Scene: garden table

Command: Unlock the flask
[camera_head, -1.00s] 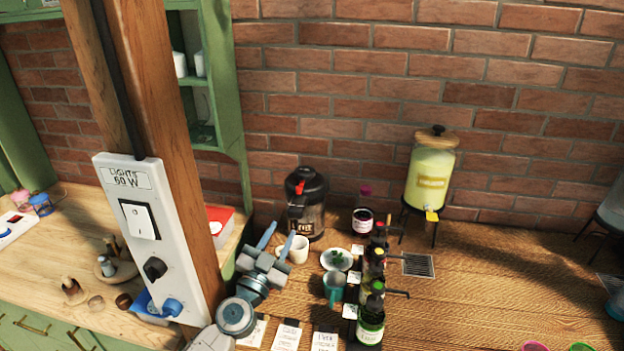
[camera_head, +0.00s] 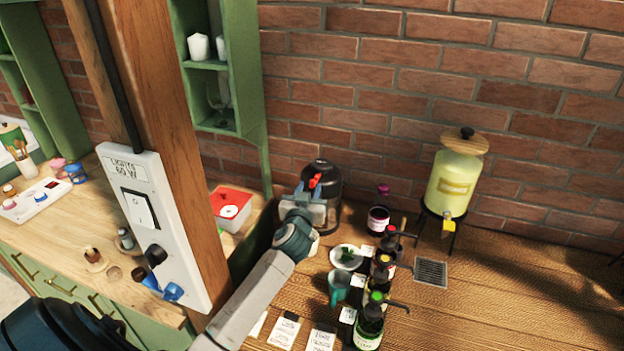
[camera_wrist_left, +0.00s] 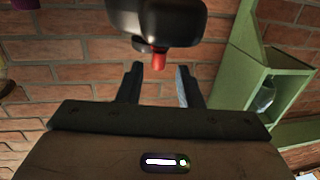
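The flask (camera_head: 326,212) is a dark jug with a black lid and a red lever (camera_head: 315,181), standing by the brick wall behind the bottles. In the left wrist view, which looks turned over, the black lid (camera_wrist_left: 165,18) is at the top and the red lever (camera_wrist_left: 159,60) points down from it. My left gripper (camera_head: 307,193) is in front of the flask, at about lid height. Its two fingers (camera_wrist_left: 158,70) are apart, and the red lever shows between their tips. I cannot tell whether they touch it. My right gripper is not in view.
A wooden post with a switch panel (camera_head: 147,215) stands left of my left arm. Pump bottles (camera_head: 369,326), a teal mug (camera_head: 339,289) and a plate (camera_head: 346,257) stand to its right. A yellow drink dispenser (camera_head: 455,183) is farther right. The table's right part is clear.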

